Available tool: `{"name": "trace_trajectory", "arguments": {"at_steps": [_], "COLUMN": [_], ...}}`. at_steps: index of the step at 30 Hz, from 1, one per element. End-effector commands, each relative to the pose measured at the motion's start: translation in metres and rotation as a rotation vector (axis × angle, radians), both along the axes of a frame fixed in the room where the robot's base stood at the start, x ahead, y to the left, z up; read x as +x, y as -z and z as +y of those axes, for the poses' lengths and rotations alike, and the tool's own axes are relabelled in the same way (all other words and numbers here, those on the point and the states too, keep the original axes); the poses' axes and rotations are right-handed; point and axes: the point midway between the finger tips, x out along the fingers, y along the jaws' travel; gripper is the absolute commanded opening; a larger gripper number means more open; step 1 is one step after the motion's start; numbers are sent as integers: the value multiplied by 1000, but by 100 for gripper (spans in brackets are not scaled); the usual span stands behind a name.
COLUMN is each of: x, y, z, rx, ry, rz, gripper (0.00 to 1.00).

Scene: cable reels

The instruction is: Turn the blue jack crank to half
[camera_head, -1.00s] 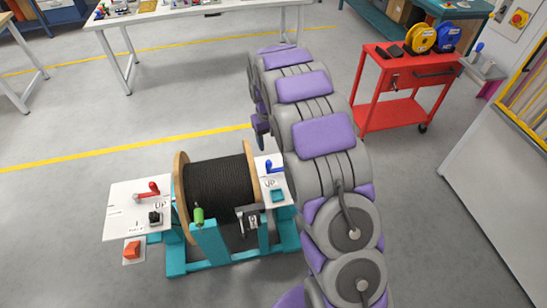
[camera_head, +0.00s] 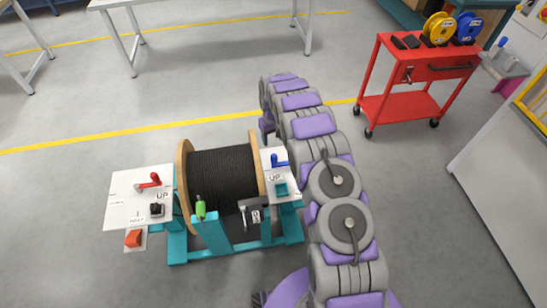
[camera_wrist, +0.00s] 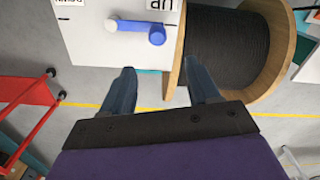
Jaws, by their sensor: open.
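The blue jack crank (camera_head: 281,161) sits on the white panel (camera_head: 285,190) at the right side of the reel stand, by an "UP" label. In the wrist view the blue crank (camera_wrist: 138,30) lies across its panel (camera_wrist: 88,40), with a round pale end at left and a blue knob at right. My gripper (camera_wrist: 160,80) is open and empty, its two dark fingers apart and pointing toward the panel edge. The crank is beyond the fingertips, between their lines and somewhat left, apart from them. In the head view my arm hides most of the gripper.
A cable reel (camera_head: 222,178) with black cable fills the teal stand beside the crank. A red crank (camera_head: 150,181) is on the left white panel (camera_head: 125,207). A red cart (camera_head: 390,108) stands at back right. Grey floor is clear behind the stand.

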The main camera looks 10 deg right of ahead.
Motion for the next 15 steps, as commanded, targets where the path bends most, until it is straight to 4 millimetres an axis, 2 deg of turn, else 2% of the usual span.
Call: {"name": "trace_trajectory", "arguments": {"at_steps": [1, 15], "x": [-1, -1], "y": [13, 105], "z": [-1, -2], "rx": [1, 3], "ry": [1, 2], "rz": [2, 2], "gripper": [60, 60]}}
